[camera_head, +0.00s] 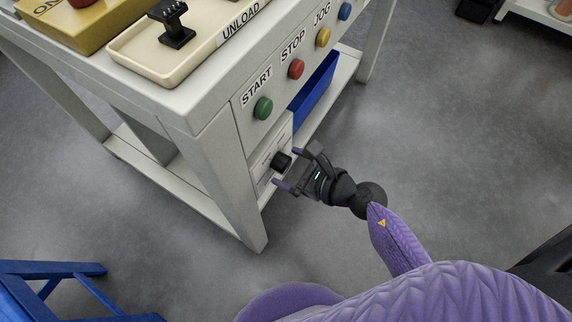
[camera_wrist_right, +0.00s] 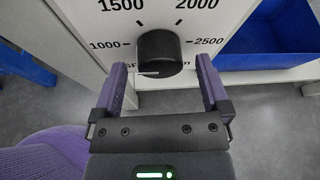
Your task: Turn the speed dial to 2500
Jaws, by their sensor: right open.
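The speed dial is a black round knob (camera_head: 281,161) on a pale panel low on the front of the machine. In the right wrist view the knob (camera_wrist_right: 159,48) sits among the printed marks 1000, 1500, 2000 and 2500, with 2500 to its right. A short white line shows at the knob's lower left; I cannot tell the set value from it. My right gripper (camera_head: 289,168) is open, its purple-tipped fingers on either side of the knob. In the wrist view the right gripper (camera_wrist_right: 161,78) shows gaps between both fingers and the knob. My left gripper is out of view.
Above the dial are a green START button (camera_head: 263,108), a red STOP button (camera_head: 296,69) and a yellow JOG button (camera_head: 323,37). A blue bin (camera_head: 316,92) is right of the dial panel. A cream UNLOAD tray (camera_head: 150,72) lies on top. Blue framework (camera_head: 50,268) stands lower left.

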